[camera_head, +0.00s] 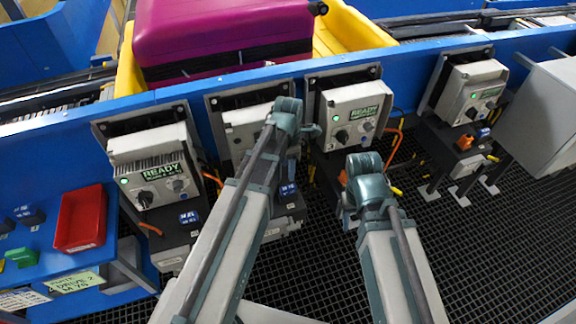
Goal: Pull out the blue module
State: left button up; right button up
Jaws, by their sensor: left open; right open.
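Small blue blocks sit low on the drive units: one under the left unit (189,217), one under the second unit (288,189), and one under the far right unit (484,132). I cannot tell which is the blue module. My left gripper (292,115) is in front of the second drive unit (247,128) and covers part of it. My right gripper (360,175) is just below the third drive unit (355,112) and hides what lies under it. Both grippers are open and nothing shows held in them; their fingertips are hard to make out.
A red bin (81,218), a green piece (22,257) and dark blue pieces (30,214) are on the blue bench at left. A grey box (545,115) juts out at right. Orange cables (398,135) hang near the units. A magenta suitcase (220,35) lies in a yellow tray (352,28) behind.

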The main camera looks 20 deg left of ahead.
aim_at(288, 187)
pick_arm(q)
notch_tip(288, 187, down, 12)
jog(key=b, duration=1)
jog(key=shift+r+b, duration=0.15)
jog(key=shift+b, duration=0.2)
pick_arm(e)
notch_tip(288, 187, down, 12)
jog(key=shift+r, duration=0.2)
pick_arm(q)
jog(key=shift+r, duration=0.1)
grip_shut()
grip_release()
pick_arm(e)
jog(key=shift+r, duration=0.1)
pick_arm(q)
notch_tip(288, 187, up, 14)
jog(key=p, duration=1.4)
pick_arm(e)
jog(key=shift+o, duration=0.3)
notch_tip(288, 187, up, 14)
